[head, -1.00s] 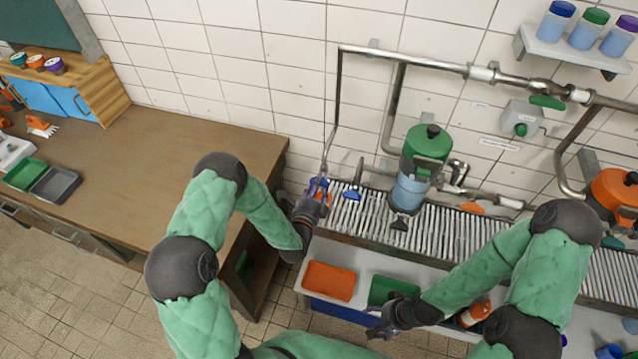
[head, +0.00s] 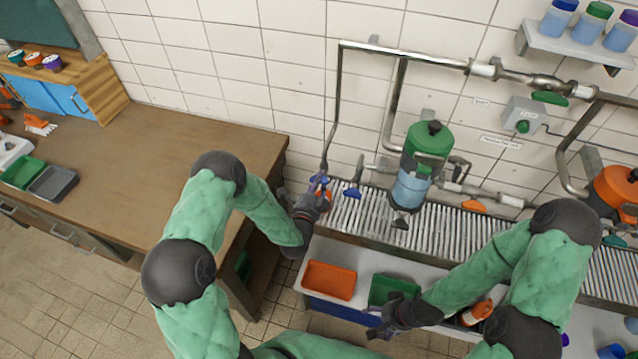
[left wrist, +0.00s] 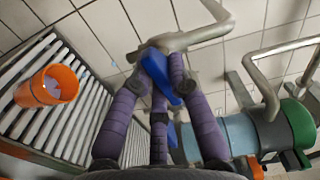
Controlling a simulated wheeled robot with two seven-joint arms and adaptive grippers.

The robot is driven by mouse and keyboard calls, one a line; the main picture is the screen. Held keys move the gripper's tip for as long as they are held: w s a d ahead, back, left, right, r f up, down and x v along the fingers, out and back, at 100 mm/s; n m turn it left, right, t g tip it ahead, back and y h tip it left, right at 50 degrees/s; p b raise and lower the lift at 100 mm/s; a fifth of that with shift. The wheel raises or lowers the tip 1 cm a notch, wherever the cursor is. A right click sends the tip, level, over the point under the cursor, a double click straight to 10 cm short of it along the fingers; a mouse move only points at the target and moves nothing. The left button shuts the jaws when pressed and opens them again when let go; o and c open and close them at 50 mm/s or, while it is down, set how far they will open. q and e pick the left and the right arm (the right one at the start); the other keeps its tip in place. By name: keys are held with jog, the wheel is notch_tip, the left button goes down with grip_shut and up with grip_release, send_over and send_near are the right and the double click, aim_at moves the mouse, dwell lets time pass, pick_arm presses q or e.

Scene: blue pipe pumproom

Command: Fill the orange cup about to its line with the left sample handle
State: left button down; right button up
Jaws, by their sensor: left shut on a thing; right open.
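My left gripper (head: 316,192) is at the left sample tap by the wall. In the left wrist view its purple fingers close around the blue left sample handle (left wrist: 158,80) below a bent metal pipe. The orange cup (left wrist: 48,88) stands on the slatted rack to the left of the fingers, apart from them. Something pale shows inside it, but its level and line cannot be made out. In the head view the cup is mostly hidden by the gripper. My right gripper (head: 380,328) is open and empty near the green tray.
A second blue handle (head: 353,189) sits right of the left tap. A green-topped vessel (head: 428,140) stands behind the rack (head: 345,218). An orange tray (head: 330,280) and a green tray (head: 388,288) lie in front. The wooden bench at left has much free room.

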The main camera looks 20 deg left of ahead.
pick_arm(q)
jog(key=shift+f+n+b, duration=0.15)
jog(key=shift+n+b, duration=0.45)
jog(key=shift+n, duration=0.7)
jog(key=c, duration=1.2)
grip_release()
jog(key=s, duration=1.2)
jog(key=shift+a, duration=0.2)
